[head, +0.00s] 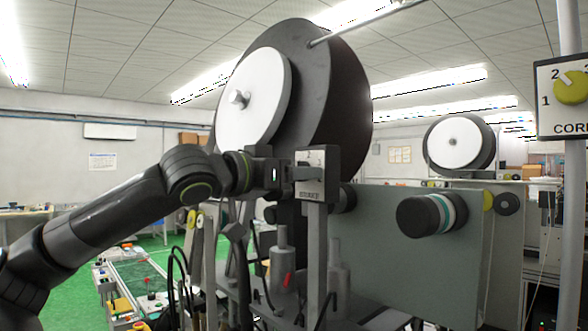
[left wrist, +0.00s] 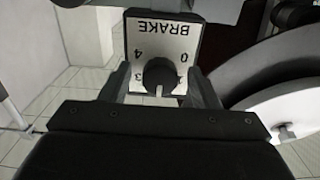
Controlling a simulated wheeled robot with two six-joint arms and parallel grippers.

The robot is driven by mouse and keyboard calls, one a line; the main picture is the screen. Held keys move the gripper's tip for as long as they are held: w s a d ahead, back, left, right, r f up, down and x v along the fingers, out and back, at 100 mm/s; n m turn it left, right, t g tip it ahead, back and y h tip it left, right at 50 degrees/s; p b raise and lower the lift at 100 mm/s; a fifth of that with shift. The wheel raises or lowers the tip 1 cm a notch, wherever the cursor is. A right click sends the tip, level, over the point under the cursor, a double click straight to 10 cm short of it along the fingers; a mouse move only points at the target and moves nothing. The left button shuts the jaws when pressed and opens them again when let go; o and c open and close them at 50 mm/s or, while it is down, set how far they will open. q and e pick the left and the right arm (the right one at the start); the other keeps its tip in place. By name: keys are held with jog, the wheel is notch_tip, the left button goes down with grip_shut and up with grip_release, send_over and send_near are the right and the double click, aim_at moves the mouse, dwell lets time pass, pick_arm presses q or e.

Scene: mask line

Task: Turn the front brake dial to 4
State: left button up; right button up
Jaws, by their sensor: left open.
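The front brake dial is a dark knob (left wrist: 160,75) on a pale plate marked BRAKE (left wrist: 161,38), seen upside down in the left wrist view. A 4 and a 3 show left of the knob and a 0 at its upper right. A light pointer mark on the knob faces down in that view, away from the 4; the number there is hidden. In the head view the brake plate (head: 310,196) stands on a grey post. My left gripper (head: 296,174) is at the plate. Its open fingers (left wrist: 161,88) stand on either side of the knob. My right gripper is out of view.
A large reel with a white disc (head: 262,95) rises behind the plate. A yellow CORE dial (head: 571,87) is at the far right. A dark roller (head: 418,215) sticks out from the grey machine panel (head: 385,265). A second reel (head: 458,142) is further back.

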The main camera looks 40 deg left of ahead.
pick_arm(q)
jog(key=c, duration=1)
jog(key=shift+m, duration=0.4)
jog(key=m, duration=2.3)
jog(key=shift+a+r, duration=0.1)
